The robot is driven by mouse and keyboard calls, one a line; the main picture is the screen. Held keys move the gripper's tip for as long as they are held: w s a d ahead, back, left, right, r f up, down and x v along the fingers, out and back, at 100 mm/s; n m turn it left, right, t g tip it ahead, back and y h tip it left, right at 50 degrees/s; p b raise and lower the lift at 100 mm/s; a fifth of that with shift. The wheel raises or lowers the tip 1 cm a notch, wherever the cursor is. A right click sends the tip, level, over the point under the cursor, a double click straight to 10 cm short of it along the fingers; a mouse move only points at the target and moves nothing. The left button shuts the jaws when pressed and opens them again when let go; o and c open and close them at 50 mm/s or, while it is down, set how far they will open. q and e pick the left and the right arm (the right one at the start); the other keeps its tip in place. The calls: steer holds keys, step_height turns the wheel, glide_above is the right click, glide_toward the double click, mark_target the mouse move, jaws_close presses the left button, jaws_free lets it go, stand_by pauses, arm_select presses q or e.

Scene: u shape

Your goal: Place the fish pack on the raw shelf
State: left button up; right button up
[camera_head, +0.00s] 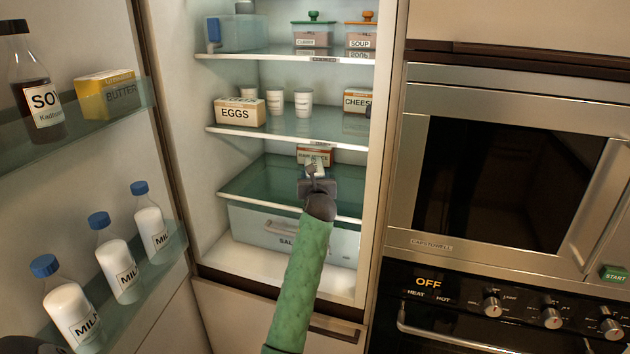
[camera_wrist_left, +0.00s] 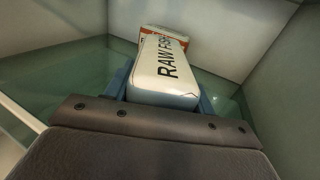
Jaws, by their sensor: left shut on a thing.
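My left gripper (camera_head: 317,178) reaches into the open fridge at the lowest glass shelf (camera_head: 262,178). It is shut on a white pack, the fish pack (camera_wrist_left: 161,72), labelled "RAW FISH", which shows large in the left wrist view. The pack is over the glass shelf; I cannot tell whether it touches it. Behind it is an orange-and-white box (camera_head: 314,153), partly hidden by the pack. The front edge of this shelf has no readable label because my gripper covers its middle. My right gripper is not in view.
The shelf above holds an eggs box (camera_head: 240,111), white cups and a cheese box (camera_head: 357,100). A salad drawer (camera_head: 290,232) is below. The open door with milk bottles (camera_head: 118,268) stands left, the microwave (camera_head: 500,170) right. The lowest glass shelf is clear left of my gripper.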

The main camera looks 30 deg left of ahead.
arm_select(q)
steer(key=shift+f, duration=1)
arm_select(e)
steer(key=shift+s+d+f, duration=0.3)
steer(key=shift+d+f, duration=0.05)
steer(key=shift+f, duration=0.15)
arm_select(q)
steer(key=o, duration=1.3)
steer(key=shift+f, duration=0.1)
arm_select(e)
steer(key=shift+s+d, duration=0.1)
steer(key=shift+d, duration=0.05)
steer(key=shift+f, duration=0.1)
